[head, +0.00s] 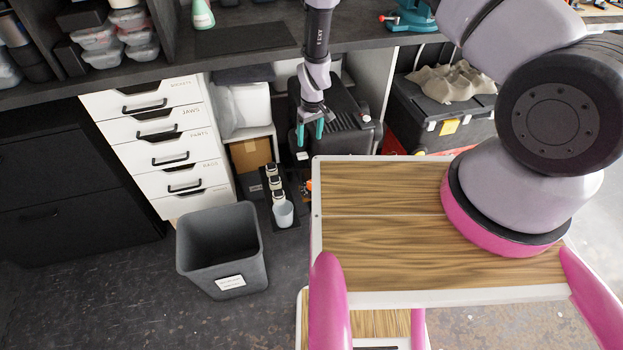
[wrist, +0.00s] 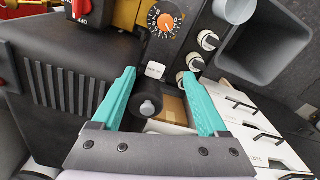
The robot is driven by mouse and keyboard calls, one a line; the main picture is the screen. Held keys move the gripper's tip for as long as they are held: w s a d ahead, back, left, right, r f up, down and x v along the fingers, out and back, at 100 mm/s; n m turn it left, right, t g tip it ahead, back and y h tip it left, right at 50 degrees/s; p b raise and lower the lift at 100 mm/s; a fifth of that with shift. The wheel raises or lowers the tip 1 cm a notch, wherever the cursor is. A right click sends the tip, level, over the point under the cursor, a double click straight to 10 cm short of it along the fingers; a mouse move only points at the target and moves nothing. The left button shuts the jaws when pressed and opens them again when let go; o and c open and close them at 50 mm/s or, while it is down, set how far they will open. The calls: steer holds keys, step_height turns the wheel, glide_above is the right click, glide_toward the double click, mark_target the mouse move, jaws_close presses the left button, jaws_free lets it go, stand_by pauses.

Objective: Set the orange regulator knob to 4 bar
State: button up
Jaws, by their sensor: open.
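The orange regulator knob (wrist: 165,22) shows in the wrist view near the top, at the centre of a round black dial with white markings. The setting it points to is too small to read. In the head view only a small orange patch (head: 309,185) shows beside the wooden top's left edge. My gripper (wrist: 159,74) is open with its teal fingers apart and nothing held. The knob lies beyond the fingertips, apart from them. In the head view my gripper (head: 310,132) hangs in front of the bench, above the floor-level equipment.
A red knob (wrist: 82,8) marked OFF is at upper left in the wrist view. Several white-faced knobs (wrist: 206,40) stand right of the dial. A grey bin (head: 222,250), white drawers (head: 165,140) and black toolbox (head: 440,115) surround the spot. A dark cylinder (wrist: 148,106) shows between the fingers.

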steer(key=shift+n+h, duration=0.4)
steer(key=shift+n, duration=0.1)
steer(key=s+f, duration=0.1)
steer(key=f, duration=0.5)
steer(key=s+f, duration=0.1)
steer(key=f, duration=0.6)
steer(key=s+f, duration=0.1)
steer(key=f, duration=0.5)
steer(key=shift+s+d+f, duration=0.15)
steer(key=shift+s+d, duration=0.2)
steer(key=shift+s, duration=0.05)
jaws_close()
